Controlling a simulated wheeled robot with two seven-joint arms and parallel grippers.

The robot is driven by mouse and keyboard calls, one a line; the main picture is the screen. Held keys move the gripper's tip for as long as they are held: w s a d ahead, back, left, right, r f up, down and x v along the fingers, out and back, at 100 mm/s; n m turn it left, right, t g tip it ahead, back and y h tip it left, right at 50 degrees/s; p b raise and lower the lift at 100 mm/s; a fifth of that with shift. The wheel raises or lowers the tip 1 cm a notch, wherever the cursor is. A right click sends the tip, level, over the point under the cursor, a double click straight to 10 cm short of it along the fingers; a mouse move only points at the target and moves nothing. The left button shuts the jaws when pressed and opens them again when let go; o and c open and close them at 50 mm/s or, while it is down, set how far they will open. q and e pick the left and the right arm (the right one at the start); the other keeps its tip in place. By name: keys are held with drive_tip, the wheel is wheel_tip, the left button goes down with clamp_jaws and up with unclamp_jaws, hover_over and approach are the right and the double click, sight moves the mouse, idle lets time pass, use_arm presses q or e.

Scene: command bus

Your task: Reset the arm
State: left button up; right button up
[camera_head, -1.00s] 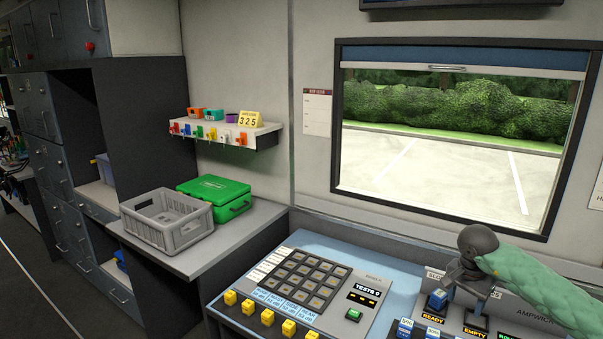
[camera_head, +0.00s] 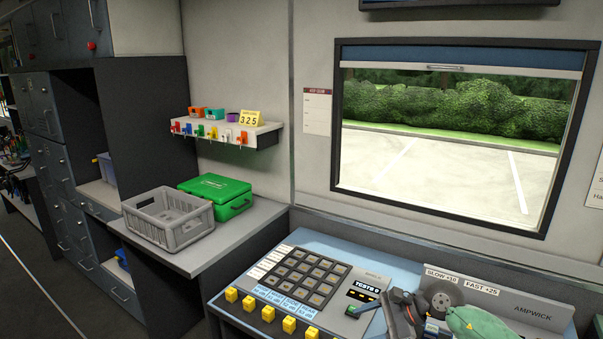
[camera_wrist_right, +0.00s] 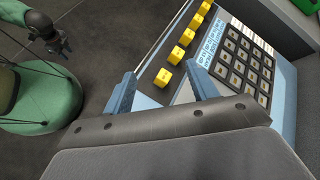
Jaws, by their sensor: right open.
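My right arm (camera_head: 478,325) is green and comes in at the bottom right of the head view. My right gripper (camera_head: 385,308) is low over the right part of the console, beside the TESTS label and a green button. In the right wrist view, the right gripper's two blue fingers (camera_wrist_right: 160,88) are wide apart with nothing between them. My left gripper (camera_wrist_right: 58,42) shows small and dark at the top left of the wrist view, over the floor. Its jaws are too small to read. It does not show in the head view.
The console carries a grid pad (camera_head: 307,274) and yellow blocks (camera_head: 268,313). The AMPWICK panel (camera_head: 535,313) stands to the right of the gripper. A grey crate (camera_head: 168,225) and green case (camera_head: 218,192) sit on the counter. A small shelf (camera_head: 228,135) holds coloured items.

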drive_tip(key=s+a+r+m+t+y, duration=0.1)
drive_tip(key=a+r+m+t+y, duration=0.2)
drive_tip(key=r+m+t, duration=0.45)
drive_tip(key=s+a+r+m+t+y, duration=0.2)
drive_tip(key=m+t+y, duration=0.15)
drive_tip(key=m, duration=0.65)
drive_tip(key=s+d+f+m+t+h, duration=0.1)
drive_tip(key=s+d+f+m+h, duration=0.1)
drive_tip(key=d+f+m+h, duration=0.9)
drive_tip(key=s+d+f+m+t+h, duration=0.1)
drive_tip(key=s+f+m+t+h, duration=0.15)
drive_tip(key=m+h, duration=0.95)
drive_tip(key=s+f+m+g+y, duration=0.2)
drive_tip(key=s+f+m+g, duration=0.3)
drive_tip(key=s, duration=0.3)
drive_tip(key=s+a+f+m+g+y, duration=0.1)
drive_tip(key=s+f+m+g+y, duration=0.1)
drive_tip(key=s+f+m+g, duration=0.45)
drive_tip(key=s+f+m+g+y, duration=0.2)
drive_tip(key=s+f+m, duration=0.2)
drive_tip(key=s, duration=0.6)
drive_tip(key=s+a+f+g, duration=0.1)
drive_tip(key=a+f, duration=0.1)
drive_tip(key=f, duration=1.3)
drive_tip(key=s+a+f+g, duration=0.1)
drive_tip(key=s+a+f, duration=0.1)
drive_tip(key=f, duration=1.4)
drive_tip(key=shift+s+a, duration=0.15)
drive_tip(key=shift+a, duration=0.4)
